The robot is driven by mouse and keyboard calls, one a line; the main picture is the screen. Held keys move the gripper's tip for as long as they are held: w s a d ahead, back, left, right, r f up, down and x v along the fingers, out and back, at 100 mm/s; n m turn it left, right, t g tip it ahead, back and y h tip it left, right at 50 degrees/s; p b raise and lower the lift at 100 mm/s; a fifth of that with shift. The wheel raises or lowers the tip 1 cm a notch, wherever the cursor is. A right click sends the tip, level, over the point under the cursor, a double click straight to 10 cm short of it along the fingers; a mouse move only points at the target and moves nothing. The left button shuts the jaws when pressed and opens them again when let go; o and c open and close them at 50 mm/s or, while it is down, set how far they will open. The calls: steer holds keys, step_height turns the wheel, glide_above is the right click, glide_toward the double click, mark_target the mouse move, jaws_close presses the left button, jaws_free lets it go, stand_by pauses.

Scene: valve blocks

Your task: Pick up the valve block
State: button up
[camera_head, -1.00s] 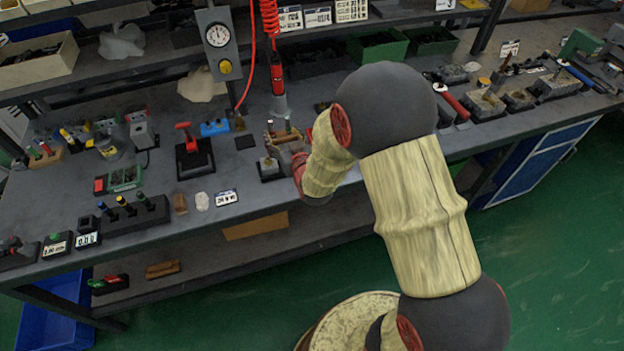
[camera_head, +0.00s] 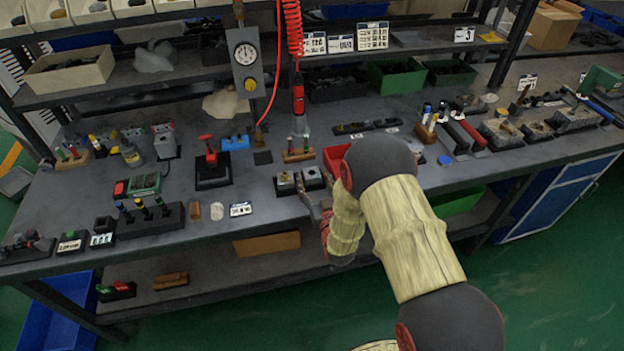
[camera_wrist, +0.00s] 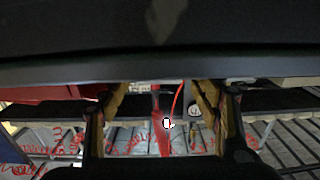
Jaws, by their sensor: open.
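Two small pale metal blocks sit in dark square holders near the front of the bench in the head view, a left one (camera_head: 285,181) and a right one (camera_head: 311,176). They look like valve blocks, but I cannot tell which one is meant. My gripper (camera_head: 313,202) is at the bench's front edge, just in front of the right block, and partly overlaps its holder. In the wrist view my gripper (camera_wrist: 160,125) has its two fingers wide apart with nothing held between them. I cannot make out either block in the wrist view.
A red tray (camera_head: 336,158) stands behind my wrist. A short wooden rack (camera_head: 298,155) stands behind the blocks, under a hanging red tool (camera_head: 298,100) with a coiled hose. A black-based red-handled device (camera_head: 211,168) stands left. Grey blocks (camera_head: 500,131) stand at the right.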

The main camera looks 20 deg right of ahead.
mark_target(313, 175)
steer(key=w, duration=0.4)
steer(key=shift+b, duration=0.4)
steer(key=shift+c, duration=0.8)
steer(key=shift+w, duration=0.1)
steer(key=c, duration=1.4)
